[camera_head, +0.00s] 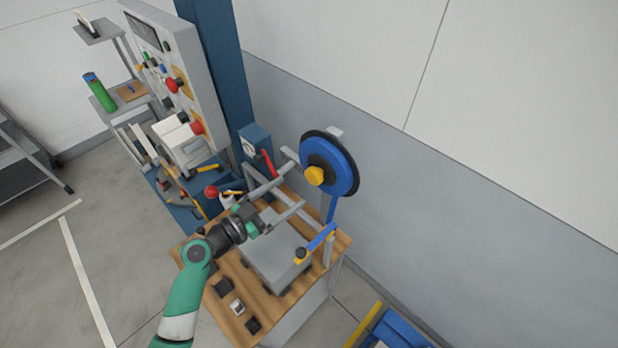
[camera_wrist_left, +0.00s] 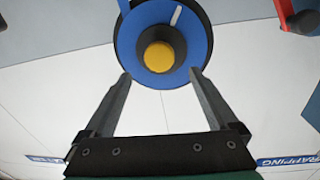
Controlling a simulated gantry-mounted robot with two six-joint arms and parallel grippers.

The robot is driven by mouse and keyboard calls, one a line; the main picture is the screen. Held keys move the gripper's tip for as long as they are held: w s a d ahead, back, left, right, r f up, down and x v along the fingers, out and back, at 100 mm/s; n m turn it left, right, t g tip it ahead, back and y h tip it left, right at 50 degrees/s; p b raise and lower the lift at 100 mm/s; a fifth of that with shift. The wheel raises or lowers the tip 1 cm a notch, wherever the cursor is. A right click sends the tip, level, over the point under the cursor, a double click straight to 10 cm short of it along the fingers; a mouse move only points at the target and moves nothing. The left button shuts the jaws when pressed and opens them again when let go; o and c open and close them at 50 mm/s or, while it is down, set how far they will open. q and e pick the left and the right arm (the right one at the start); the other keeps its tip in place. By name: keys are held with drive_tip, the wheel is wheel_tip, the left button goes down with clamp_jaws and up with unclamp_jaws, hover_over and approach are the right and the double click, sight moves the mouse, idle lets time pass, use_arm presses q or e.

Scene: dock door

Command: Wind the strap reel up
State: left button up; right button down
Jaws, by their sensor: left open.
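The strap reel (camera_head: 343,168) is a blue disc with a dark rim and a yellow hub knob (camera_head: 315,176), mounted upright above the wooden bench. A blue strap (camera_head: 331,208) hangs from it, and a blue piece with a yellow and black end (camera_head: 301,255) sits below. My left gripper (camera_head: 293,191) is open and empty, its two fingers pointing at the reel's face. In the left wrist view the reel (camera_wrist_left: 190,40) is straight ahead. The yellow knob (camera_wrist_left: 159,57) appears between the fingertips (camera_wrist_left: 159,72); whether they touch it cannot be told. My right gripper is out of view.
The wooden bench (camera_head: 235,307) carries a grey box (camera_head: 275,252) and small dark parts under my left arm. A grey-blue box with a red lever (camera_head: 257,145) stands left of the reel. A control panel (camera_head: 190,75) stands further left. The wall is close behind.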

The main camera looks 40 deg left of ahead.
sight(311, 178)
use_arm(q)
drive_tip(key=w, duration=0.7)
drive_tip(key=shift+w+d, duration=0.35)
clamp_jaws()
